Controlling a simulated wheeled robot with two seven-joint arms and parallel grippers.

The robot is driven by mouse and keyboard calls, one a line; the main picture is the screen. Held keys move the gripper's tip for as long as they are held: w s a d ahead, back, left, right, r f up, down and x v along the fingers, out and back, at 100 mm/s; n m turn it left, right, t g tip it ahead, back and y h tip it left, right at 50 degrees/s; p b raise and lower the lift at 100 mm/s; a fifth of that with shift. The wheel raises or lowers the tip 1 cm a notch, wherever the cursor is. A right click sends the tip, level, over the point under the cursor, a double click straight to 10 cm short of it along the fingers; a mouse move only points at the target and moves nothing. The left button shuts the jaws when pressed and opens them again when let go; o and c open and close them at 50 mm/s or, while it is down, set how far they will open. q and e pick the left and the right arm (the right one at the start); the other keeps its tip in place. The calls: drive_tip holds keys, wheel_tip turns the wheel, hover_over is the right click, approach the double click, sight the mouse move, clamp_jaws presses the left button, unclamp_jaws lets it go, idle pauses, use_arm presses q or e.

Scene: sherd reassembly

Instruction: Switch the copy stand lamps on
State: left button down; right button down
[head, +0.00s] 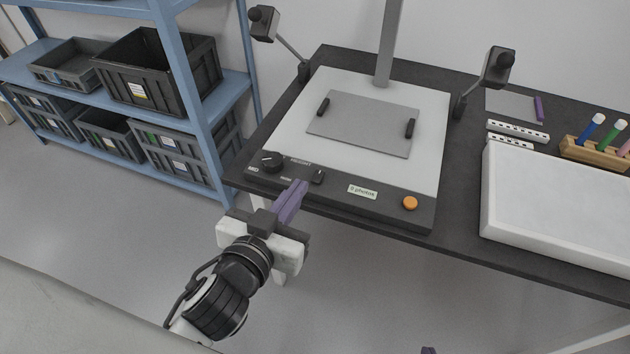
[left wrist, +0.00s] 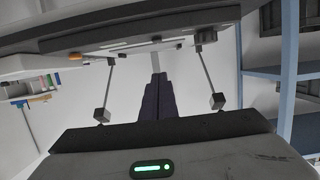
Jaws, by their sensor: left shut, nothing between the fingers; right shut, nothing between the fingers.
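The copy stand (head: 432,130) stands on the dark table, with a lamp on an arm at each side. The left lamp (head: 263,22) and right lamp (head: 499,65) look dark. Its front panel carries a black knob (head: 271,161), a small black rocker switch (head: 318,176), a label and an orange button (head: 410,203). My left gripper (head: 301,186) is shut and empty, its purple fingertips at the panel's front, just left of the rocker; contact cannot be told. The left wrist view shows its fingers (left wrist: 156,90) below the stand's front edge. My right gripper (head: 428,350) barely shows at the bottom edge, shut.
A grey plate (head: 362,124) with two black holders lies on the stand's board. To the right are a white box-like tray (head: 560,205), scale bars (head: 518,131) and a wooden pen rack (head: 596,152). A blue shelf (head: 200,90) with dark crates stands left.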

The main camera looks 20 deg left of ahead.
use_arm(q)
drive_tip(key=shift+r, duration=0.4)
use_arm(e)
drive_tip(key=shift+w+a+r, duration=0.1)
drive_tip(key=shift+a+r, duration=0.05)
drive_tip(key=shift+r, duration=0.05)
use_arm(q)
drive_tip(key=shift+w, duration=0.1)
hover_over(315, 181)
drive_tip(key=shift+s+f+p, duration=0.2)
drive_tip(key=shift+f, duration=0.35)
drive_tip(key=shift+s+f+p, duration=0.15)
drive_tip(key=shift+f, duration=0.4)
drive_tip(key=f, duration=0.2)
drive_tip(key=shift+w+f+b, duration=0.3)
drive_tip(key=shift+w+f, duration=0.05)
drive_tip(key=shift+f, duration=0.85)
use_arm(e)
drive_tip(key=shift+s+f, duration=0.2)
drive_tip(key=shift+f, duration=0.05)
